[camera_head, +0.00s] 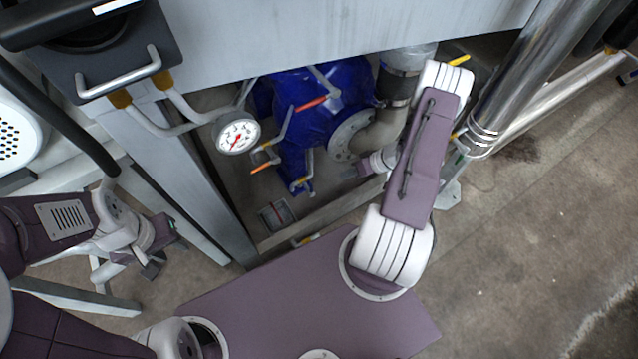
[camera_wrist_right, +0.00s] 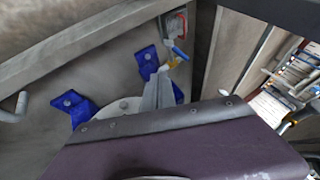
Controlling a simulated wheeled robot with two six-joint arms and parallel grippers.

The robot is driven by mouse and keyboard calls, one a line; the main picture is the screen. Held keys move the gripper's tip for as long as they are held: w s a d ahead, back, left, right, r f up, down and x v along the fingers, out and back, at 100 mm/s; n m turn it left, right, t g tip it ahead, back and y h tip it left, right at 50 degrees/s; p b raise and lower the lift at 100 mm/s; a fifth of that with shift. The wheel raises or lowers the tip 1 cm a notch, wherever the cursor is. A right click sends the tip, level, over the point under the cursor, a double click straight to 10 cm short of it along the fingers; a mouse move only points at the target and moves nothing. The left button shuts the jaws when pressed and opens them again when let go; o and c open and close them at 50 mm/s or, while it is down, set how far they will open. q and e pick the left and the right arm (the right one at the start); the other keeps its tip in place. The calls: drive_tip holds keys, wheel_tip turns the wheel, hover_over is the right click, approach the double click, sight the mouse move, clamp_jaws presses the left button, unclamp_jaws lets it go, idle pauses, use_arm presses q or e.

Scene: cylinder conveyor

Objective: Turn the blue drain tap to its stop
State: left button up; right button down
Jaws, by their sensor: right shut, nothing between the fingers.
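The blue tap handle (camera_wrist_right: 180,53) shows in the right wrist view, just beyond my right gripper (camera_wrist_right: 165,76), with a yellow part beside it. My right gripper's fingers are together with nothing between them, and their tips look close to the tap; I cannot tell whether they touch. In the head view a small blue and yellow piece (camera_head: 304,240) by the lower frame beam looks like the tap, mostly hidden. My right gripper (camera_head: 366,167) is partly hidden there behind the arm. My left gripper (camera_head: 153,260) is at the left, away from the tap; its finger gap is unclear.
A blue pump (camera_head: 322,115) stands inside the metal frame, with orange-handled levers and a pressure gauge (camera_head: 237,136) nearby. A small grey box (camera_head: 277,214) lies on the floor inside the beam. Steel pipes (camera_head: 520,75) run at the right. The floor at right is clear.

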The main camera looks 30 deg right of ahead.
sight(311, 189)
drive_tip(key=w+a+f+b, duration=0.4)
drive_tip(key=a+f+b, duration=0.3)
drive_tip(key=a, duration=0.1)
drive_tip(key=shift+w+f+b, duration=0.2)
drive_tip(key=shift+f+b, duration=0.1)
drive_tip(key=shift+b, duration=0.05)
